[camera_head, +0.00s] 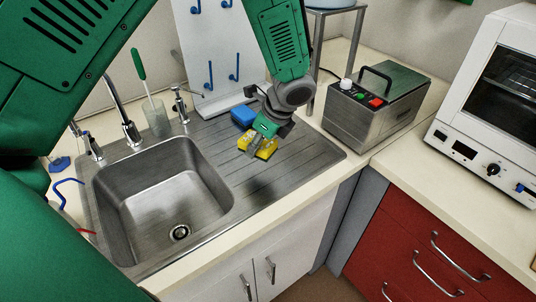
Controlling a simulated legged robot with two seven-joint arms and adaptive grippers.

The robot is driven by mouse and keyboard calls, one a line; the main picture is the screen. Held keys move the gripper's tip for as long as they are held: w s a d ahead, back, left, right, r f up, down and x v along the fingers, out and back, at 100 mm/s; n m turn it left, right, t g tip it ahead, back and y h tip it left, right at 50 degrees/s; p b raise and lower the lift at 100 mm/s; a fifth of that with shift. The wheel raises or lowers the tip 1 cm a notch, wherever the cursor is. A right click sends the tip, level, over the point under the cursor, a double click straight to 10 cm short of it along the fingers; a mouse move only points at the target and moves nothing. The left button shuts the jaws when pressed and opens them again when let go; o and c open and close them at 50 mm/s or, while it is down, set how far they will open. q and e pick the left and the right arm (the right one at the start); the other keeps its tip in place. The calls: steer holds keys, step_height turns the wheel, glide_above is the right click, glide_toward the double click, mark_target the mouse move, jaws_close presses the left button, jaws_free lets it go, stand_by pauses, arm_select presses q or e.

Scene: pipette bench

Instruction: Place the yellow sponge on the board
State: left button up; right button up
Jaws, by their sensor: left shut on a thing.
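My left gripper (255,139) is shut on the yellow sponge (266,150), with its fingers pointing down. The gripper covers part of the sponge. The sponge is over the ribbed metal draining board (300,152) to the right of the sink basin. I cannot tell whether the sponge touches the board. My right gripper is not in view.
A blue block (242,114) lies behind the yellow sponge. The sink basin (170,200) is to the left, with a faucet (130,130) and a beaker (155,115) behind. A white pegboard (215,45) stands behind. A metal box (372,110) is to the right.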

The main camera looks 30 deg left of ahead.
arm_select(q)
steer(key=shift+w, duration=0.1)
steer(key=w+a+r+m+t+b, duration=0.15)
steer(key=w+a+m+b, duration=0.35)
steer(key=a+b, duration=0.55)
steer(key=f, duration=0.1)
steer(key=d+f+b, duration=0.1)
steer(key=f, duration=0.1)
steer(key=d+f+b, duration=0.1)
steer(key=f, duration=0.1)
steer(key=shift+w+d+f, duration=0.1)
steer(key=shift+w, duration=0.15)
steer(key=shift+a+f, duration=0.2)
steer(key=shift+f, duration=0.4)
step_height(320, 180, down, 3)
steer(key=shift+s+a+f+b, duration=0.1)
steer(key=shift+a+b, duration=0.05)
steer(key=shift+b, duration=0.15)
steer(key=shift+d, duration=0.2)
